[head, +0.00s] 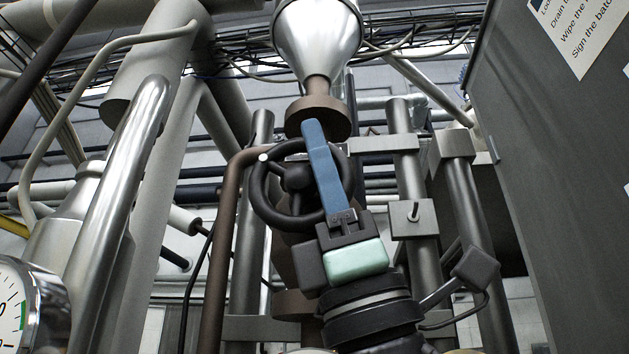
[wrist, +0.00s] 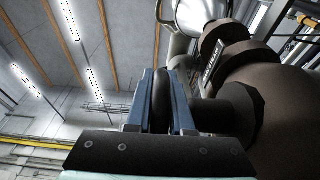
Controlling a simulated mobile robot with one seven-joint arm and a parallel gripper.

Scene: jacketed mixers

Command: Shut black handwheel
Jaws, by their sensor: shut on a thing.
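The black handwheel (head: 257,190) sits on a brown valve in the middle of the head view, with a small white mark on its upper left rim. My gripper (head: 316,135) has its blue fingers at the wheel's right side, and the visible finger covers part of the rim there. In the wrist view, my gripper (wrist: 160,76) has one finger on each side of the dark wheel rim (wrist: 162,98) and is shut on it. The brown valve body (wrist: 285,95) is to the right of the fingers. The contact faces are hidden.
A shiny metal hopper (head: 318,40) is above the valve. A brown pipe (head: 222,240) runs down left of the wheel. Grey posts (head: 415,200) stand to the right, before a dark cabinet (head: 560,150) with a notice. A gauge (head: 25,305) is lower left.

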